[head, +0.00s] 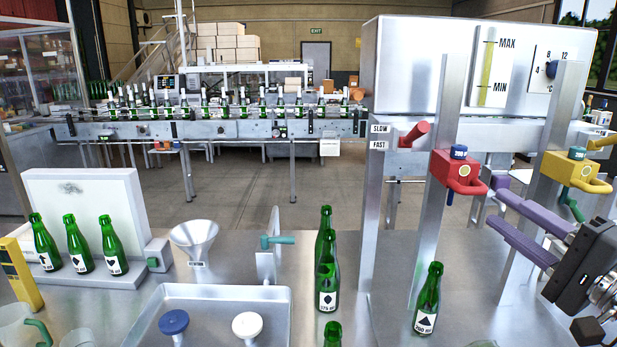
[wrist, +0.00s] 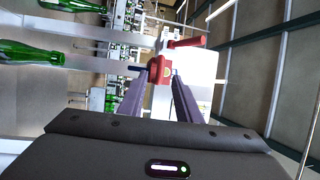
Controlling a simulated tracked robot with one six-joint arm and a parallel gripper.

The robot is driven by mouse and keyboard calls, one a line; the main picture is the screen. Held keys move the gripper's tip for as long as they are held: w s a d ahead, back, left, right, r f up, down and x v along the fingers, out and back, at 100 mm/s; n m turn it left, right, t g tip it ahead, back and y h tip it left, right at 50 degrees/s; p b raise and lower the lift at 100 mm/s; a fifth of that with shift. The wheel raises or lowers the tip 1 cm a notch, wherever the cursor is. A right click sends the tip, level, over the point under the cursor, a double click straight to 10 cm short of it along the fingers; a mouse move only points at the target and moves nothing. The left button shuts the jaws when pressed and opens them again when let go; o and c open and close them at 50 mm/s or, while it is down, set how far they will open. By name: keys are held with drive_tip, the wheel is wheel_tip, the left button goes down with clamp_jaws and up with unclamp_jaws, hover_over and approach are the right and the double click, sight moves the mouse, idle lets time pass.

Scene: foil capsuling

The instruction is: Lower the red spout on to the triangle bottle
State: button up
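The red spout (head: 464,180), with a blue knob on top, sits high on a metal upright. The triangle bottle (head: 427,300) is green, stands upright below it at the upright's foot, and has a black triangle on its label. A clear gap separates spout and bottle. My gripper (head: 493,207) has two purple fingers held apart, to the right of the red spout and slightly lower. In the wrist view the red spout (wrist: 160,71) shows beyond and between the fingertips. Nothing is seen held, and contact with the spout cannot be made out.
A yellow spout (head: 575,172) on a second upright is close to my gripper. A red lever (head: 414,134) juts from the filler tank (head: 425,65). More green bottles (head: 327,285) stand left of the triangle bottle. A metal tray (head: 215,295) lies front left.

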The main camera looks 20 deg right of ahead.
sight(478, 193)
drive_tip(key=shift+w+a+r, duration=0.15)
drive_tip(key=shift+w+r, duration=0.05)
drive_tip(key=shift+w, duration=1.05)
drive_tip(key=shift+w+a+r, duration=0.1)
drive_tip(key=shift+w+r, duration=0.05)
drive_tip(key=shift+w, duration=1.1)
drive_tip(key=shift+w+a+r, duration=0.15)
drive_tip(key=shift+w+r, duration=0.05)
drive_tip(key=shift+w, duration=1.05)
drive_tip(key=shift+c, duration=0.3)
clamp_jaws()
